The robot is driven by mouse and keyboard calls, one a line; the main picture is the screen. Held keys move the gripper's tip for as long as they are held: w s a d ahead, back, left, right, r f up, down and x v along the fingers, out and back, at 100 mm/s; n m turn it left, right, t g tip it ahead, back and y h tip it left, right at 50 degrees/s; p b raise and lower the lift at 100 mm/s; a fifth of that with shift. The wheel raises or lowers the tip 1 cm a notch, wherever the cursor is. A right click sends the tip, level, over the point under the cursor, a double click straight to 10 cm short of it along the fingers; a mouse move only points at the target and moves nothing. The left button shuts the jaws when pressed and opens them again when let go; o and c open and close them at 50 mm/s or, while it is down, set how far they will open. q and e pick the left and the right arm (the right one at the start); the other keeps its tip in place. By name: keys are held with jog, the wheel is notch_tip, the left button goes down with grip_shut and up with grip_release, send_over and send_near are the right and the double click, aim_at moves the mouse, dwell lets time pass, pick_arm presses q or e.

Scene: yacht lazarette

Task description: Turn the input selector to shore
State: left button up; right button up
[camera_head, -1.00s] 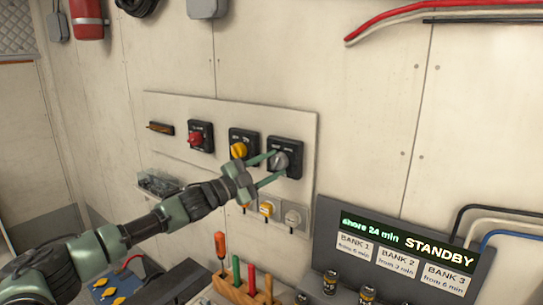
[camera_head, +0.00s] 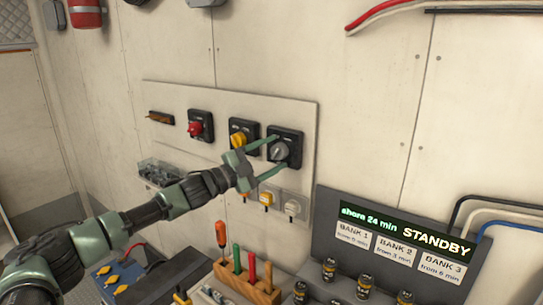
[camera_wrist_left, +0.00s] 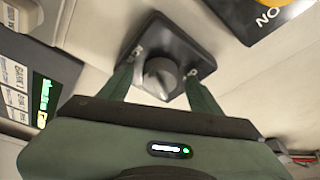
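The input selector is most likely the grey knob (camera_head: 280,151) on a black square plate (camera_head: 297,147), at the right end of the light wall panel. Its labels are too small to read. My left gripper (camera_head: 281,153) is open, one finger above and one below the knob. In the left wrist view the knob (camera_wrist_left: 162,77) sits between the two spread fingers (camera_wrist_left: 162,88), with a gap on both sides. A pale pointer mark shows on it. My right gripper is not in view.
Left of the knob are a yellow knob (camera_head: 238,140) and a red knob (camera_head: 196,128). Small sockets (camera_head: 292,208) sit below. A display (camera_head: 405,235) reads "shore 24 min STANDBY". A wooden rack (camera_head: 245,284) of coloured-handled tools stands below the panel.

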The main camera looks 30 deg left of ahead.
pick_arm(q)
jog(key=shift+s+f, duration=0.1)
jog(key=b+v, duration=0.4)
jog(key=v, duration=0.3)
jog(key=shift+s+a+b, duration=0.2)
jog(key=shift+s+b, duration=0.05)
jog(key=shift+b, duration=0.05)
